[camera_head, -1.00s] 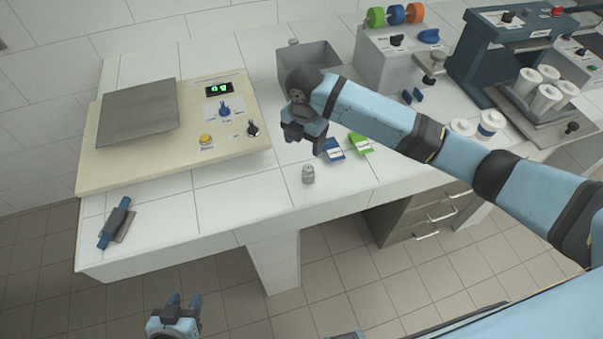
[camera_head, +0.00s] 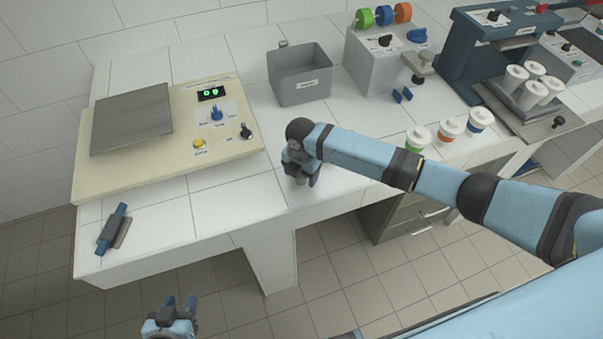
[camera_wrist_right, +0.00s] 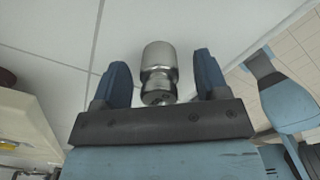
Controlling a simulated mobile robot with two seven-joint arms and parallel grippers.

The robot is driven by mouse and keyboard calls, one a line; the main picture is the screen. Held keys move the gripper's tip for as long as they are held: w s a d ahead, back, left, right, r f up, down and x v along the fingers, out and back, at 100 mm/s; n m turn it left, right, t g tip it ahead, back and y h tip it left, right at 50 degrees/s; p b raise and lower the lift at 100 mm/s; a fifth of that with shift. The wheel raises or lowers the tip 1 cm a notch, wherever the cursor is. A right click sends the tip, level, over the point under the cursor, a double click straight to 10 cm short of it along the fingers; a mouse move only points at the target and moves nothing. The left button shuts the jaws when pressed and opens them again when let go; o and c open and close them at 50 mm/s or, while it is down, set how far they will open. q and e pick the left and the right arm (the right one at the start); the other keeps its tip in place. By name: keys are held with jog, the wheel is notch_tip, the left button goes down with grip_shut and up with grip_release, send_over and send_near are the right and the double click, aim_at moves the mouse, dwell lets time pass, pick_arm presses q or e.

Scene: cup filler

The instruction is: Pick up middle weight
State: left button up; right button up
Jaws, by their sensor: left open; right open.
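A small metal weight (camera_wrist_right: 158,72) with a wide cylindrical body and a narrower neck stands between the open fingers of my right gripper (camera_wrist_right: 160,60) in the right wrist view. There are visible gaps between it and both fingers. In the head view my right gripper (camera_head: 301,180) points down at the table's front part, and only a little of the weight shows between its fingers. My left gripper (camera_head: 180,302) is open and empty, low in front of the table. I see no other weight clearly.
A beige scale (camera_head: 185,163) with a grey plate is at left, with a blue-handled tool (camera_head: 114,228) before it. A grey bin (camera_head: 301,85) stands behind my right arm. Cups with coloured bands (camera_head: 450,128) and machines are at right.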

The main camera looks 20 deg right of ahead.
jog(key=c, duration=1.1)
